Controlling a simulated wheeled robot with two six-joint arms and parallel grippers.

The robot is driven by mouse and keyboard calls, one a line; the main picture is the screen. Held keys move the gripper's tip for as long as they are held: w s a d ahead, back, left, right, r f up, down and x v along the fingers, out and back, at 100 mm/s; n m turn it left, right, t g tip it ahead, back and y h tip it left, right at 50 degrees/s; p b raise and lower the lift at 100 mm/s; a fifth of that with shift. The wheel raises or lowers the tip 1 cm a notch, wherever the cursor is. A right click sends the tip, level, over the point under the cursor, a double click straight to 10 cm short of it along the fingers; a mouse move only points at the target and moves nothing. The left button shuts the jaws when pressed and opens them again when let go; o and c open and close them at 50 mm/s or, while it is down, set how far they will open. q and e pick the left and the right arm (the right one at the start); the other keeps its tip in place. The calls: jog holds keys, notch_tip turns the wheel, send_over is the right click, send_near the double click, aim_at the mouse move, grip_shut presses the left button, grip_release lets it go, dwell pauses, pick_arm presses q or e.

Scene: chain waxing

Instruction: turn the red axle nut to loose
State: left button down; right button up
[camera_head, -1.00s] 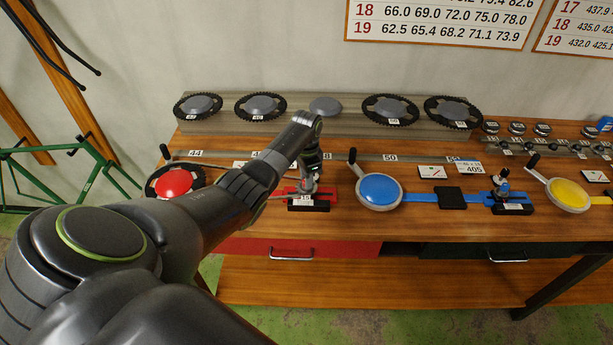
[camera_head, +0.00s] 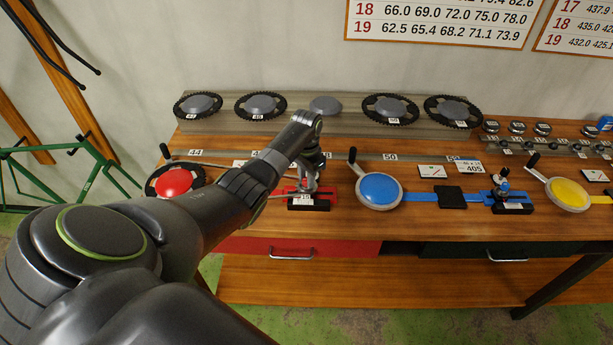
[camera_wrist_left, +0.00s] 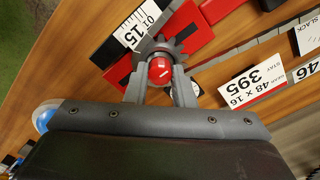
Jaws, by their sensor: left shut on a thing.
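The red axle nut (camera_wrist_left: 160,71) shows in the left wrist view as a round red knob in front of a small dark toothed sprocket (camera_wrist_left: 161,45). My left gripper (camera_wrist_left: 162,84) is shut on the nut, with one finger on each side of it. In the head view my left gripper (camera_head: 308,180) reaches down to the red axle stand (camera_head: 308,201) labelled 15, and the wrist and fingers hide the nut there. The chain leads left to the chainring with the red centre (camera_head: 174,182). My right gripper is not in view.
A blue disc with a crank (camera_head: 380,190) stands right of the red stand. Farther right are a blue axle stand (camera_head: 507,202) and a yellow disc (camera_head: 569,194). Several spare chainrings sit on a grey rack (camera_head: 227,126) behind. A card (camera_wrist_left: 251,86) reads 48 x 16, 395.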

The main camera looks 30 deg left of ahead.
pick_arm(q)
jog(key=shift+a+r, duration=0.1)
jog(key=c, duration=1.2)
grip_release()
jog(key=shift+c, duration=0.2)
notch_tip(320, 180, up, 17)
jog(key=shift+r, duration=0.2)
jog(key=shift+f, duration=0.1)
